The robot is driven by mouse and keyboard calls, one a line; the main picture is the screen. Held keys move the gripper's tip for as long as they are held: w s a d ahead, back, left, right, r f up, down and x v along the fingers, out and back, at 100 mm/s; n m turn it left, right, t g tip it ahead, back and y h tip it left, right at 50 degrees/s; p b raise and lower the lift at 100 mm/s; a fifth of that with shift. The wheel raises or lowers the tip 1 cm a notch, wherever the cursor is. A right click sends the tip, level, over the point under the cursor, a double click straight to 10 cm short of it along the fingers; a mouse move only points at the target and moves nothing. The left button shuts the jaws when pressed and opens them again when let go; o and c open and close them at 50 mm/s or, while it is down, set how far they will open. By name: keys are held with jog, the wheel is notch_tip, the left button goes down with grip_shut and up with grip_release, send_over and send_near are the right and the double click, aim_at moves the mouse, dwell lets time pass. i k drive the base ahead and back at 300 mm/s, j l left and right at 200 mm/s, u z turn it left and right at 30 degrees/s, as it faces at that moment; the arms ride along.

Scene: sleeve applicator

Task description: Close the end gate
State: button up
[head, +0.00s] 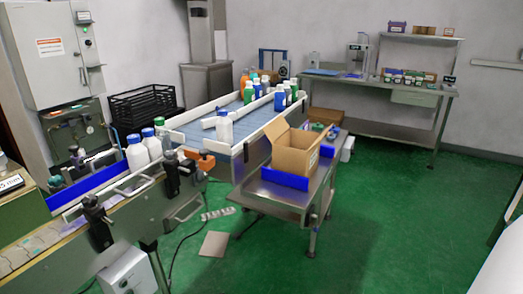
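A conveyor table with a blue belt (255,117) stands in the middle of the head view, with bottles at its far end and a white bottle (224,128) near its front. White rails (203,109) run along it. At its near end, an orange block (207,161) sits beside dark clamps and a narrower conveyor line (112,193). I cannot tell for certain which part is the end gate, or whether it is open. My gripper is not in view.
An open cardboard box (293,150) stands on a steel cart (285,198) right of the conveyor. A brown sheet (214,244) and a cable lie on the green floor (375,235), which is mostly clear at right. A steel workbench (375,92) stands along the back wall.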

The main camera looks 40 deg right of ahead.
aim_at(206, 162)
jog(key=l+z, duration=0.1)
jog(key=z, duration=0.55)
jog(key=i+l+z, duration=0.1)
jog(key=i+l, duration=0.15)
jog(key=i+l+z, duration=0.1)
jog(key=l, duration=0.4)
jog(key=i, duration=0.1)
